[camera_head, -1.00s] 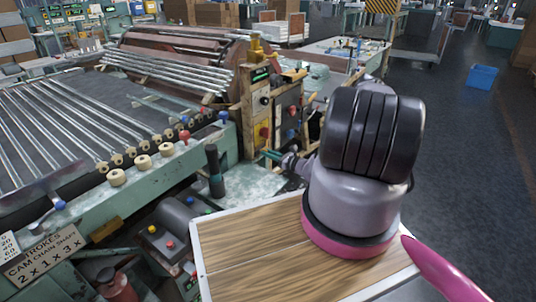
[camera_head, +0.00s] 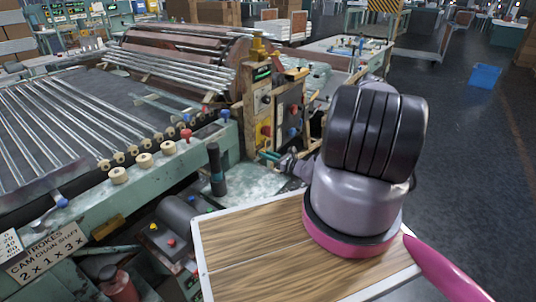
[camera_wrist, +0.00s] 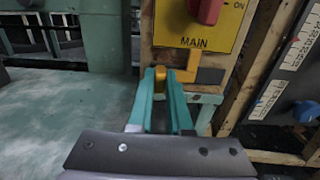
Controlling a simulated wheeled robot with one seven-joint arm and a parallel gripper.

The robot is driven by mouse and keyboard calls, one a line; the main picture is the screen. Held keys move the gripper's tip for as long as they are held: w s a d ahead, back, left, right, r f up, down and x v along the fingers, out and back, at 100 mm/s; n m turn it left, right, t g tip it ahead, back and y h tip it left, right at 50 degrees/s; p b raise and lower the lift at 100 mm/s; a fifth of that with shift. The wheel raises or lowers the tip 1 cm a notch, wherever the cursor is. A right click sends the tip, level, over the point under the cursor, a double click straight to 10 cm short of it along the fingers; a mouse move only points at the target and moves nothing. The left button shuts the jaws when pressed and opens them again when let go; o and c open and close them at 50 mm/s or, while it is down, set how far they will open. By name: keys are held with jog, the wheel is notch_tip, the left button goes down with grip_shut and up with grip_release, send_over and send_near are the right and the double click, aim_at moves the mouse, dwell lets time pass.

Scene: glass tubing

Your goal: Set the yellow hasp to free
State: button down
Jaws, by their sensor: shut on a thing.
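The yellow hasp (camera_wrist: 189,68) shows in the wrist view as a small orange-yellow piece at the lower edge of the yellow MAIN plate (camera_wrist: 188,45). My gripper (camera_wrist: 161,76) has its two teal fingers closed on the hasp's left end, and a bit of yellow shows between the fingertips. The fingers hide part of it. In the head view my gripper (camera_head: 266,156) reaches the foot of the wooden-framed control post, and the hasp is too small and covered to make out.
A red switch handle (camera_wrist: 206,9) sits on the plate just above the hasp. A grey scale panel with a blue knob (camera_wrist: 304,111) stands to the right. A green machine bed (camera_head: 150,185) with rollers and knobs lies left, and a black upright handle (camera_head: 215,168) stands near my arm.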

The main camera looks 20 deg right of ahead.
jog(key=shift+s+a, duration=0.15)
jog(key=c, duration=0.8)
grip_release()
jog(key=shift+c, duration=0.2)
jog(key=v, duration=1)
jog(key=shift+s+d, duration=0.2)
jog(key=shift+s, duration=0.1)
